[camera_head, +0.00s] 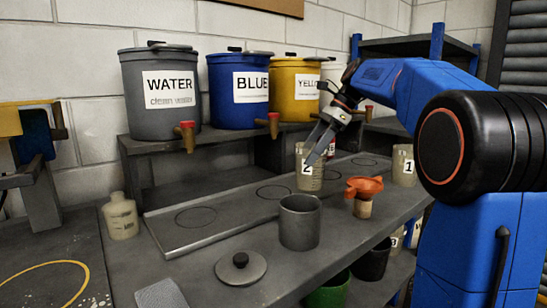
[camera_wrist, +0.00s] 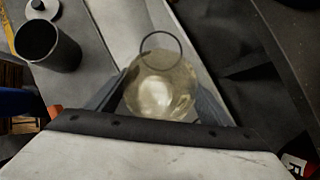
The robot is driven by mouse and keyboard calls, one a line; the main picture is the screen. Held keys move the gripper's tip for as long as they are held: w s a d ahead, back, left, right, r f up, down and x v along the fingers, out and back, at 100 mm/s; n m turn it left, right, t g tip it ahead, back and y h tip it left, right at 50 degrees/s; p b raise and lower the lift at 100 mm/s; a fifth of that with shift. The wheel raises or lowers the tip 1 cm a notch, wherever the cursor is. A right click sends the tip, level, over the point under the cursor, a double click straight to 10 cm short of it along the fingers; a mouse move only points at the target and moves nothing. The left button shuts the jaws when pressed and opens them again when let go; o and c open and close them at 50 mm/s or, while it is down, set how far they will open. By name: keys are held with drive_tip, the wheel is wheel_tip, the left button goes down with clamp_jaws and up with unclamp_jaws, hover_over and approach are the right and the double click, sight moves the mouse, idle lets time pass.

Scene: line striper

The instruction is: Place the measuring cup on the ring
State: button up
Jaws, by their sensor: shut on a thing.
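A translucent cream measuring cup (camera_head: 308,178) marked 2 is upright between the jaws of my gripper (camera_head: 318,145), at the tray in the head view. In the wrist view my gripper (camera_wrist: 160,98) is shut on the cup (camera_wrist: 158,82), one finger on each side. A thin black ring (camera_wrist: 161,33) shows partly beyond the cup's rim there. In the head view, black rings (camera_head: 273,186) are marked along the grey tray (camera_head: 233,215). I cannot tell whether the cup touches the tray.
Water (camera_head: 160,95), blue (camera_head: 238,92) and yellow (camera_head: 294,93) tap containers stand on the shelf behind. Another cup (camera_head: 404,166) marked 1 is at right.

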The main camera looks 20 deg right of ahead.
drive_tip(key=w+a+f, duration=0.1)
drive_tip(key=w+a, duration=0.1)
drive_tip(key=a, duration=0.8)
drive_tip(key=shift+w+a+f, duration=0.25)
drive_tip(key=shift+w+a, duration=0.05)
drive_tip(key=shift+a, duration=0.1)
drive_tip(key=shift+f, duration=0.1)
drive_tip(key=o, duration=1.3)
drive_tip(key=shift+o, duration=0.2)
drive_tip(key=v, duration=1.2)
drive_tip(key=shift+s, duration=0.1)
